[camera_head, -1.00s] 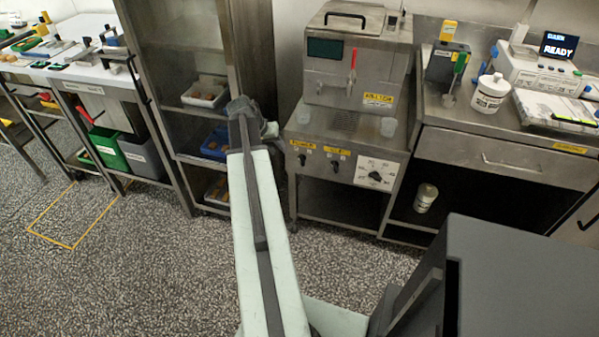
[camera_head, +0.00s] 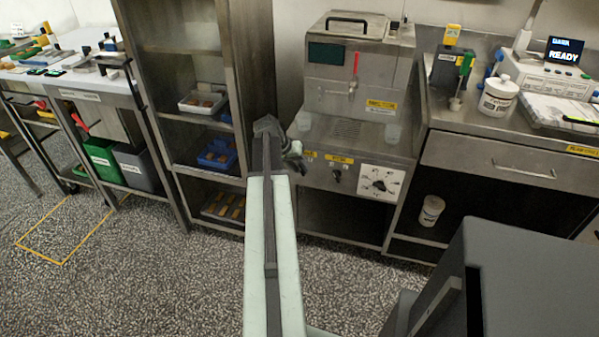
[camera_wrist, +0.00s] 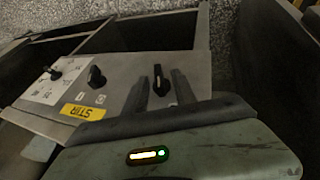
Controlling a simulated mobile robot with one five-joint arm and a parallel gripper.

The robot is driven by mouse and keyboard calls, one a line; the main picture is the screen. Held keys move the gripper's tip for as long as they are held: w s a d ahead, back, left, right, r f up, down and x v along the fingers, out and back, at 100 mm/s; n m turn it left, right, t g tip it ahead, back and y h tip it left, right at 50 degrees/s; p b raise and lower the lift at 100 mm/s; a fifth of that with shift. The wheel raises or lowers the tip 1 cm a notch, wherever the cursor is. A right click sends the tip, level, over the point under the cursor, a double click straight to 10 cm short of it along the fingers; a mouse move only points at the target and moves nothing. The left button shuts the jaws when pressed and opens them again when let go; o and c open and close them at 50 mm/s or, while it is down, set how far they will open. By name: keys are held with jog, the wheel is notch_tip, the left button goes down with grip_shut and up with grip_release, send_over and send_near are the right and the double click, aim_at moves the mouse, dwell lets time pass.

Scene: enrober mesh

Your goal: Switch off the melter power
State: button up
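The melter (camera_head: 333,92) is a steel machine with a red-handled tap, on a steel stand with a front control panel (camera_head: 348,172). In the wrist view, a black power knob (camera_wrist: 158,72) with a pale pointer line lies ahead of and between my fingertips. My gripper (camera_wrist: 161,87) is open, its two dark fingers either side of the knob; I cannot tell whether they touch it. The STIR knob (camera_wrist: 96,76), with its yellow label (camera_wrist: 83,112), is beside it. In the head view my gripper (camera_head: 294,152) is at the panel's left end and hides the power knob.
A round dial (camera_head: 380,183) sits at the panel's right end. An open shelf rack (camera_head: 233,70) with trays stands close left of my arm. A steel counter (camera_head: 480,130) with a white tub (camera_head: 497,97) is at right. The speckled floor in front is clear.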

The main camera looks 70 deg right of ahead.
grip_shut()
jog(key=shift+w+f+g+b, duration=0.2)
jog(key=shift+g+b, duration=0.1)
jog(key=shift+b, duration=0.15)
jog(key=shift+w+f+g+b, duration=0.1)
jog(key=shift+g+b, duration=0.3)
jog(key=shift+b, duration=0.1)
jog(key=shift+n, duration=0.3)
jog(key=shift+r+g, duration=0.3)
grip_release()
